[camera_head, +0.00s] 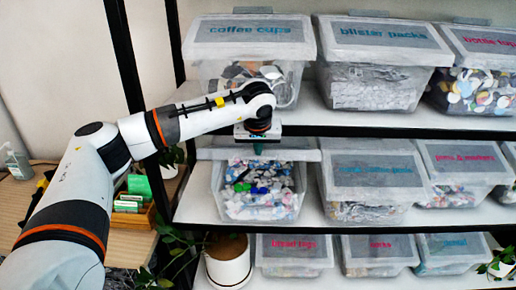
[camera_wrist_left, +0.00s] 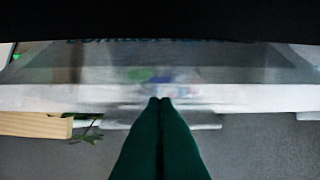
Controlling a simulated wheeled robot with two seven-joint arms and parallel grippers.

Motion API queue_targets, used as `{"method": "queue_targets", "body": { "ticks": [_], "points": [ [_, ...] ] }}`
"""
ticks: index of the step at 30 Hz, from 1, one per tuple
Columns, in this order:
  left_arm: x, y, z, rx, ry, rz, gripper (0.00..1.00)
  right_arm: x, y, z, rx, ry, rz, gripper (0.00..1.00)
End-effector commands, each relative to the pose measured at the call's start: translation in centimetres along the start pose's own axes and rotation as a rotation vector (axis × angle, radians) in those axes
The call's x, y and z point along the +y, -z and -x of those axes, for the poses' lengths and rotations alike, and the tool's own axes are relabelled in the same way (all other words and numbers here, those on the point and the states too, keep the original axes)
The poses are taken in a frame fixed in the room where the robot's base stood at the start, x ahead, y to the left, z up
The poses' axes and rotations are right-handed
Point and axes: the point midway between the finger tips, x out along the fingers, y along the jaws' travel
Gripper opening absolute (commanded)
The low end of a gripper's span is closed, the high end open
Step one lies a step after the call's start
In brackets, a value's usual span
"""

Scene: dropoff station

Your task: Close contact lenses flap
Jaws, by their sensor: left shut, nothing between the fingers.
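A clear bin (camera_head: 258,208) full of small white, blue and green items stands at the left of the middle shelf. Its translucent flap (camera_head: 212,154) shows nearly edge-on above the open front, so its label cannot be read there. In the left wrist view the flap (camera_wrist_left: 60,72) spans the frame, with the cut-off lower part of a blue label at the top. My left gripper (camera_head: 258,149) is shut and empty, its green fingers pointing down at the flap. In the wrist view the fingertips (camera_wrist_left: 160,100) overlap the flap's pale front edge; contact cannot be told.
Closed labelled bins stand right of it, including one with a teal label (camera_head: 375,190). The coffee cups bin (camera_head: 250,40) is on the shelf above, close to my wrist. A black rack post (camera_head: 125,60) and a white plant pot (camera_head: 229,262) are nearby.

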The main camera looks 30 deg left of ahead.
Motion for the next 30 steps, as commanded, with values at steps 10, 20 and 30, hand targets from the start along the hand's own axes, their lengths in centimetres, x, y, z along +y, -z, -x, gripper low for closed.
{"method": "queue_targets", "body": {
  "ticks": [10, 20, 30],
  "points": [
    [0.0, 4.3, -4.7, -0.226, 0.001, -0.005, 0.0, 0.1, 0.8, -7.9, 0.0, 0.001, 0.0, 0.0],
    [0.0, 7.9, -9.7, -0.215, -0.001, 0.0, 0.0, 0.0, 1.2, -12.9, 0.001, 0.002, 0.001, 0.0],
    [0.0, 9.4, -14.2, -0.216, -0.001, 0.001, 0.0, 0.0, 1.5, -15.9, 0.001, 0.002, 0.0, 0.0]
  ]
}}
